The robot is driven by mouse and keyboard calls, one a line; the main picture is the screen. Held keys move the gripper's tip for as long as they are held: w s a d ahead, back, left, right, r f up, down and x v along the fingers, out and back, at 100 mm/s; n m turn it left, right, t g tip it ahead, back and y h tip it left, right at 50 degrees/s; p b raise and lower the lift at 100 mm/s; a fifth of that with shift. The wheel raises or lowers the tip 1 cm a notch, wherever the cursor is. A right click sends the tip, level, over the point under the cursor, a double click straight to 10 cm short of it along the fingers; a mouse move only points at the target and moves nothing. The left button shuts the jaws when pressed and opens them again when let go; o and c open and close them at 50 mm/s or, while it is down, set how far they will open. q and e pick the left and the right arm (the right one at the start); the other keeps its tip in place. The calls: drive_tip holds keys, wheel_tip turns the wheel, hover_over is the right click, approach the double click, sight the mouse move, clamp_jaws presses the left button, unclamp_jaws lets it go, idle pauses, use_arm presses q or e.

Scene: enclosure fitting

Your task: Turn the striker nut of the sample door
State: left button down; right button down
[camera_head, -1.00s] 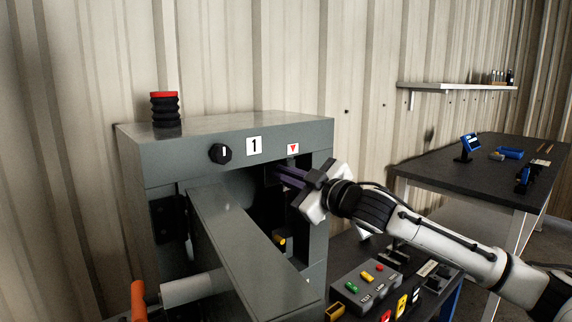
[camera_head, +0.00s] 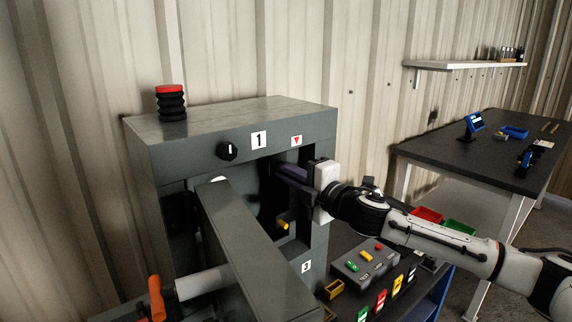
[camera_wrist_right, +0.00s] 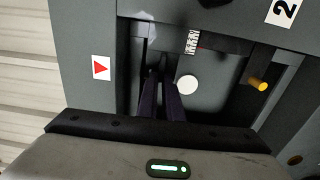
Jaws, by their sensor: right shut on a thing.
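The grey enclosure (camera_head: 160,152) stands with its sample door (camera_head: 250,255) swung open toward me; an orange-ended handle (camera_head: 157,298) is on the door. My right gripper (camera_head: 280,170) reaches into the opening at the right jamb, below the red triangle label (camera_head: 296,140). In the right wrist view its dark fingers (camera_wrist_right: 160,75) are close together, shut on a small part at the jamb. I take this as the striker nut; the fingers hide it. My left gripper is not in view.
A yellow-tipped peg (camera_head: 283,225) sits below the fingers inside the opening; it also shows in the wrist view (camera_wrist_right: 258,84). A black knob (camera_head: 228,151) is on the front. A dark table (camera_head: 470,150) is behind.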

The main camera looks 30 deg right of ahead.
drive_tip(key=shift+d+f+n+p, duration=0.15)
drive_tip(key=shift+f+n+p, duration=0.25)
drive_tip(key=shift+n, duration=1.75)
drive_tip(key=shift+d+f+n+p, duration=0.2)
drive_tip(key=shift+n+p, duration=0.4)
drive_tip(key=shift+n, duration=1.5)
drive_tip(key=shift+d+f+n+p, duration=0.2)
drive_tip(key=shift+n+p, duration=0.3)
drive_tip(key=shift+n, duration=1.65)
drive_tip(key=c, duration=1.9)
unclamp_jaws()
drive_tip(key=shift+f, duration=0.1)
